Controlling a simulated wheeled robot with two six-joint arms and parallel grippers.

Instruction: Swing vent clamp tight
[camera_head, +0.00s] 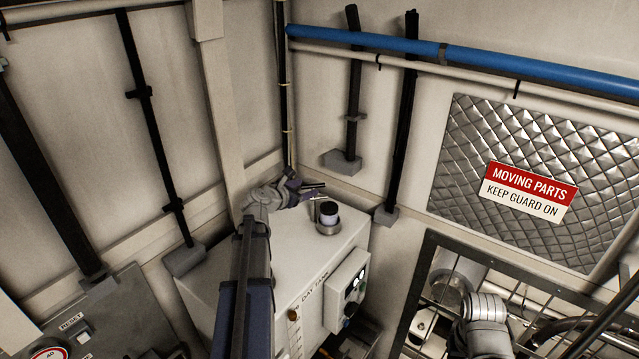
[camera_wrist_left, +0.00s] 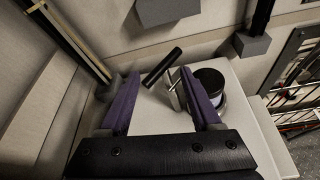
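The clamp lever (camera_wrist_left: 163,68) has a black grip on a thin metal rod and sticks up at a tilt beside the vent. My left gripper (camera_wrist_left: 159,76) is open, its purple fingers on either side of the lever, with no clear contact. In the head view my left gripper (camera_head: 305,188) is over the tank's back edge. My right gripper is not in view.
A control box (camera_head: 347,290) is on the tank's front. Black pipes (camera_head: 401,120) and a beige post (camera_head: 218,110) stand behind and beside the tank. A blue pipe (camera_head: 480,62) runs along the wall. A metal guard frame (camera_head: 500,285) is at the right.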

